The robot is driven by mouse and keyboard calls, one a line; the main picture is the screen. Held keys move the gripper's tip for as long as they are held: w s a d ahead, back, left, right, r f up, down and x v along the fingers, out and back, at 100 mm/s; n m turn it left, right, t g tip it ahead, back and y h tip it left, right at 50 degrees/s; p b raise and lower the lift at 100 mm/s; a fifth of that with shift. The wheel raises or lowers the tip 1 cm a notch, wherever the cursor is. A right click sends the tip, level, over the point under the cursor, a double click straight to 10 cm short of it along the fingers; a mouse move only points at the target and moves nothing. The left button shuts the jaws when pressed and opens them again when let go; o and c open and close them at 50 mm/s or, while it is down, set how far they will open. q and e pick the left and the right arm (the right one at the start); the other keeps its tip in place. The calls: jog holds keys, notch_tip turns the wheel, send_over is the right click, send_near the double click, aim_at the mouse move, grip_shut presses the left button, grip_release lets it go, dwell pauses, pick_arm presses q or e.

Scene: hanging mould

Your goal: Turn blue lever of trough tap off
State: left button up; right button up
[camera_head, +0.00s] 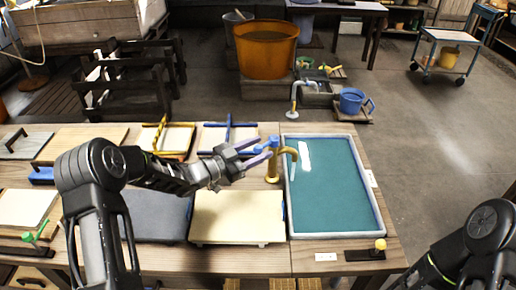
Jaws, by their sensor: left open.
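The trough (333,190) is a grey-rimmed basin of teal water at the right of the workbench. Its brass tap (272,166) stands at the trough's left edge, with the spout curving over the water. The blue lever (272,143) sits on top of the tap. My left gripper (262,150) is open, with purple fingers reaching right to the tap's top, close by the blue lever. I cannot tell whether the fingers touch it. My right arm shows at the lower right, but its gripper is out of view.
A cream board (238,216) and a dark grey board (158,215) lie left of the trough. A yellow knob (380,244) stands at the front right. Behind the bench are an orange tub (265,50) and a blue bucket (351,101).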

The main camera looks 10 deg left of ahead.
pick_arm(q)
grip_shut()
dwell(0.4)
dwell(0.9)
